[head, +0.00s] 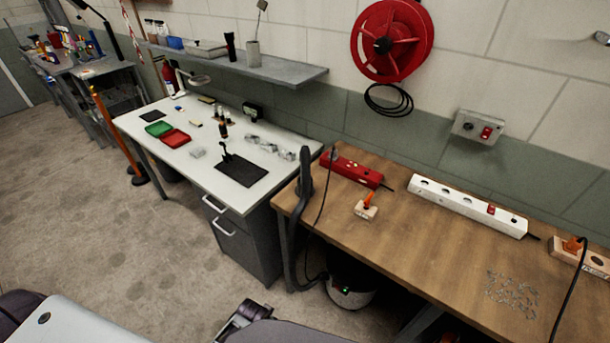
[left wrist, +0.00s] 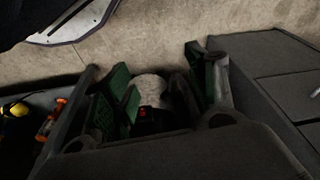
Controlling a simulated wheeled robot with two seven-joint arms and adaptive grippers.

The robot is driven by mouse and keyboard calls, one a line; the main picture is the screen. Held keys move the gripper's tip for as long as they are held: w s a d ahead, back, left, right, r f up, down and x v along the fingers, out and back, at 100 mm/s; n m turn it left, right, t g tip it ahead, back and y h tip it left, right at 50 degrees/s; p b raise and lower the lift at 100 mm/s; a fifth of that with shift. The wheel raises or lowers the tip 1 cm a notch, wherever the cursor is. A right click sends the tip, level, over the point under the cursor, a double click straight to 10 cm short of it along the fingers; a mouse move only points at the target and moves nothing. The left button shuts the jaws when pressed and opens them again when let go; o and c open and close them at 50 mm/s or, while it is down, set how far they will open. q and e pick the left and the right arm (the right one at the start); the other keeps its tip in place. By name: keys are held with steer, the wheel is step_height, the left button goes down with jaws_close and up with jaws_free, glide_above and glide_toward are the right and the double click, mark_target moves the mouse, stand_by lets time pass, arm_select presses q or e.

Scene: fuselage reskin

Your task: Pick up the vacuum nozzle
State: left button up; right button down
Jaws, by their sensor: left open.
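The vacuum nozzle (head: 305,174) is a dark grey piece standing upright at the left edge of the wooden workbench, with its hose (head: 291,245) hanging down beside the bench. My left gripper (head: 243,318) is low at the bottom of the head view, apart from and below the nozzle. In the left wrist view its green-padded fingers (left wrist: 158,78) are spread with nothing clearly held. I cannot make out the nozzle there. My right gripper is not in view.
The floor (head: 120,240) in front is clear.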

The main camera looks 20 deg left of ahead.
arm_select(q)
steer(key=w+r+n+t+y+b, duration=0.1)
steer(key=w+r+b, duration=0.15)
steer(key=r, duration=0.75)
steer(key=w+r+t+b, duration=0.2)
steer(key=w+r, duration=0.2)
steer(key=r, duration=0.6)
steer(key=w+a+r+n+t+y, duration=0.2)
steer(key=w+r+n+t+y, duration=0.3)
steer(key=w+r, duration=0.75)
steer(key=w+d+r+t, duration=0.6)
steer(key=w+r+t, duration=0.1)
steer(key=w+r, duration=0.2)
steer(key=shift+w+d+r+m+h, duration=0.2)
steer(key=shift+w+d+m+h, duration=0.1)
steer(key=shift+w+h, duration=0.15)
steer(key=shift+w, duration=0.1)
